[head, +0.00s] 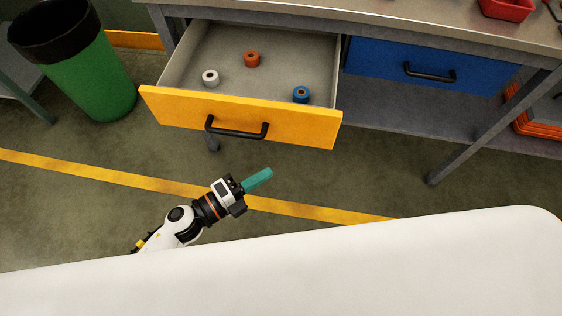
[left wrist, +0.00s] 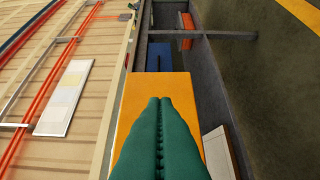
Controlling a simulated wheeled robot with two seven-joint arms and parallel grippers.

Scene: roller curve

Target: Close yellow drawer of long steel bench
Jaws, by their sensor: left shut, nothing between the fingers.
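The yellow drawer (head: 243,119) of the long steel bench (head: 380,18) is pulled out. It has a black bar handle (head: 236,130). Inside lie a white roll (head: 210,77), an orange roll (head: 251,59) and a blue roll (head: 301,94). My left gripper (head: 268,172) is shut and empty, in front of the drawer and below its handle in the head view, apart from it. In the left wrist view its green fingers (left wrist: 160,120) are together, with the yellow front (left wrist: 183,90) behind them. My right gripper is not in view.
A closed blue drawer (head: 430,66) sits to the right of the yellow one. A green bin (head: 90,75) stands at the left. A bench leg (head: 480,135) stands at the right. The floor before the drawer is clear, with a yellow line (head: 110,178).

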